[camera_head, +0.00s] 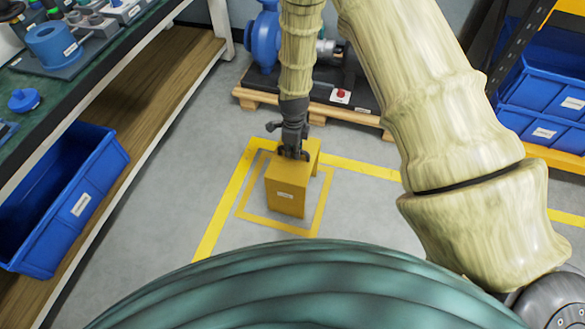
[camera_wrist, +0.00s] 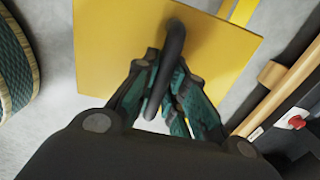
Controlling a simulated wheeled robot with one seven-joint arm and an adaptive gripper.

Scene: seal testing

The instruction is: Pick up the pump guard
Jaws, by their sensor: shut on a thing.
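The pump guard (camera_head: 287,194) is a yellow box-like cover with a small pale label on its front and a dark handle on top. It is upright over a yellow square marked on the floor; I cannot tell whether its base touches the floor. My gripper (camera_head: 293,151) points down from above and is shut on the handle. In the wrist view the guard's yellow top (camera_wrist: 225,62) fills the upper middle, and the dark handle (camera_wrist: 173,55) runs between the fingers of my gripper (camera_wrist: 170,80). The fingers hide part of the handle.
A blue pump (camera_head: 263,40) stands on a wooden pallet (camera_head: 245,98) just behind. A workbench with a lower shelf and a blue bin (camera_head: 75,205) is at left. Blue bins (camera_head: 543,88) sit on a rack at right. Floor around the guard is clear.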

